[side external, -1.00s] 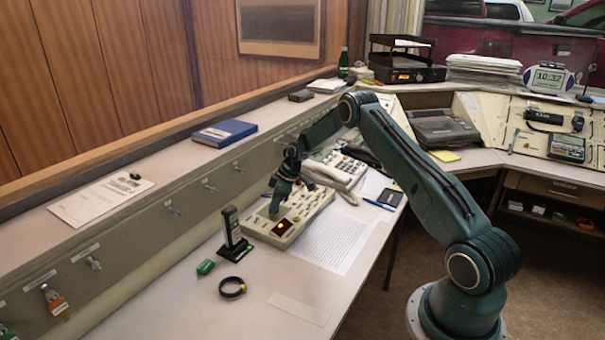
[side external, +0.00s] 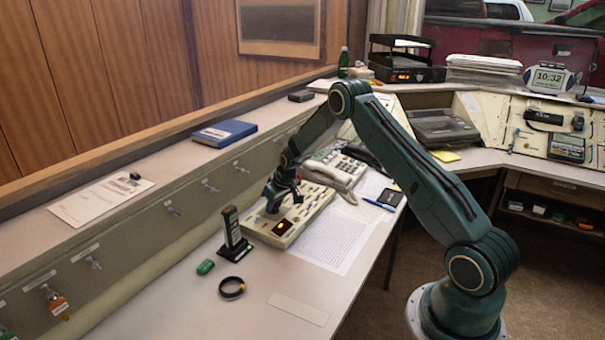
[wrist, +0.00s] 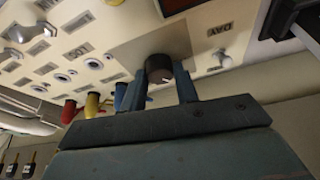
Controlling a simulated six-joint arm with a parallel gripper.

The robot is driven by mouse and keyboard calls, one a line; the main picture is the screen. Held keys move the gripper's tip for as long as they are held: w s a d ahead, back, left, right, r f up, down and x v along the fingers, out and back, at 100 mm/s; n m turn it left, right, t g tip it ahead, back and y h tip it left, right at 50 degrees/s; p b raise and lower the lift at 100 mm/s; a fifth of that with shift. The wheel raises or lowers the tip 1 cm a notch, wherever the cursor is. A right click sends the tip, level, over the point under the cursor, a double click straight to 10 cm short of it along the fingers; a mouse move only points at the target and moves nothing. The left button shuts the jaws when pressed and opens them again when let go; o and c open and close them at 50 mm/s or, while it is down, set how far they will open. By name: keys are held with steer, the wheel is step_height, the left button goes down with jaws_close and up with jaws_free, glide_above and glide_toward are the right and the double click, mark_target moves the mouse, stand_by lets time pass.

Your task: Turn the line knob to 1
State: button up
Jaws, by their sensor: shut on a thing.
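The line knob (wrist: 157,66) is a dark round knob on the cream console panel, centred in the wrist view. A small pale mark shows on its side; I cannot read a number beside it. My gripper (wrist: 160,86) has one blue-grey finger on each side of the knob and is shut on it. In the side external view my gripper (side external: 271,204) is down at the left edge of the cream console (side external: 292,228), and it hides the knob there.
A black handheld radio (side external: 233,236) stands in its holder close by on the near side. A small dark display (side external: 282,228) with an amber light and a telephone handset (side external: 334,175) flank the gripper. Coloured levers (wrist: 94,103) lie left of the knob in the wrist view.

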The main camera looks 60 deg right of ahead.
steer(key=shift+m+h, duration=0.5)
steer(key=shift+m, duration=0.6)
steer(key=o, duration=1)
steer(key=shift+c, duration=0.2)
steer(key=shift+a+r, duration=0.1)
steer(key=shift+r, duration=0.1)
steer(key=v, duration=1.3)
steer(key=shift+r, duration=0.25)
